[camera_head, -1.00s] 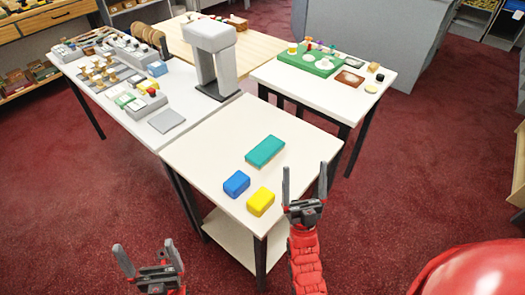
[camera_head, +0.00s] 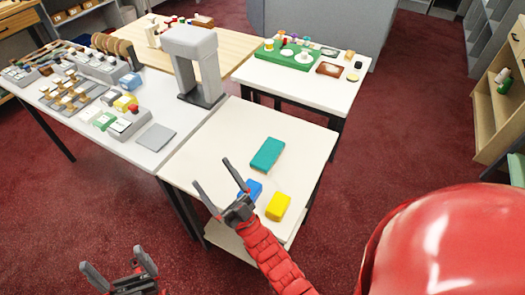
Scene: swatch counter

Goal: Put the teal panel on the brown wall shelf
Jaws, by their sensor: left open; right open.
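The teal panel (camera_head: 268,154) lies flat on the near white table (camera_head: 300,130), apart from both grippers. My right gripper (camera_head: 214,174) is open and empty. In the picture it is over the table's left part, left of and below the teal panel. My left gripper (camera_head: 117,263) is open and empty at the bottom left, in front of the tables. I cannot identify the brown wall shelf with certainty; a light wooden shelf unit (camera_head: 489,138) stands at the right edge.
A blue block (camera_head: 254,187), partly hidden by my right gripper, and a yellow block (camera_head: 278,206) lie near the teal panel. A grey arch-shaped stand (camera_head: 190,45) rises behind. Side tables hold a green tray (camera_head: 291,60) and samples. Red carpet is clear at right.

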